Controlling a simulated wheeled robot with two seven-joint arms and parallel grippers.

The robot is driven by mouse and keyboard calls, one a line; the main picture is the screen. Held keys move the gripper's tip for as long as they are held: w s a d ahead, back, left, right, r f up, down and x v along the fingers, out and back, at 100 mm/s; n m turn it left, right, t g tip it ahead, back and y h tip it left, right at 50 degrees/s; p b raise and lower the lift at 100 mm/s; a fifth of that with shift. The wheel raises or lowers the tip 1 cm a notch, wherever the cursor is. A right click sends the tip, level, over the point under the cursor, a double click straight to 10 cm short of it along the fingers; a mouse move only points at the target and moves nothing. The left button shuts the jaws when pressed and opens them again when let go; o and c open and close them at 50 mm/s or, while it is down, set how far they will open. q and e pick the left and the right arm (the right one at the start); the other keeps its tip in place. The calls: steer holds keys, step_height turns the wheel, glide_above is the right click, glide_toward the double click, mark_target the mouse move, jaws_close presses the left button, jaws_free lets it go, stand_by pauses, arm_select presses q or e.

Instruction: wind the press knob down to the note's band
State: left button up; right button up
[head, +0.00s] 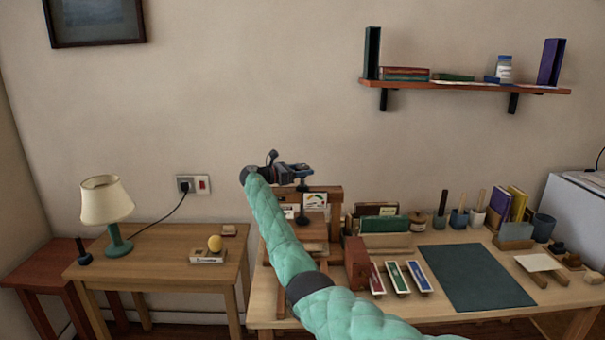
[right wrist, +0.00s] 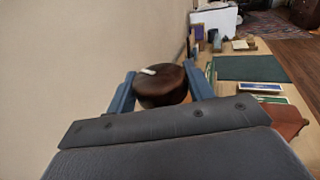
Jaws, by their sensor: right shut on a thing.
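The wooden press (head: 335,215) stands at the left end of the long desk. Its dark round knob (right wrist: 160,86), with a pale mark on top, sits between the blue fingers of my right gripper (right wrist: 158,92) in the right wrist view. My right gripper also shows in the head view (head: 306,172), above the press, and is shut on the knob. Under it the dark screw (head: 303,213) runs down toward the press. A small white card (head: 314,200) with coloured marks stands on the press, too small to read. My left gripper is out of view.
A green mat (head: 475,277) lies on the desk, with pen cups and books behind it. Several coloured label strips (head: 397,277) lie right of the press. A side table (head: 160,255) with a lamp (head: 107,207) stands left. A shelf (head: 465,86) hangs above.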

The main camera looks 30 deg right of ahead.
steer(key=shift+r+m+g, duration=0.3)
steer(key=shift+m+g, duration=0.2)
steer(key=shift+g, duration=0.1)
steer(key=shift+m+g+y+b, duration=0.3)
steer(key=shift+m+g+b, duration=0.05)
steer(key=shift+m+g, duration=0.05)
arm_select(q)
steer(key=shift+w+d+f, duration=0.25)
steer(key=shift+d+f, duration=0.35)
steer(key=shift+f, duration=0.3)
arm_select(e)
steer(key=shift+r, duration=0.1)
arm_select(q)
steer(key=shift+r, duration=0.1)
arm_select(e)
steer(key=o, duration=1)
steer(key=shift+c, duration=0.2)
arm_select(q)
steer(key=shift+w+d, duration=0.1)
arm_select(e)
steer(key=shift+f, duration=0.2)
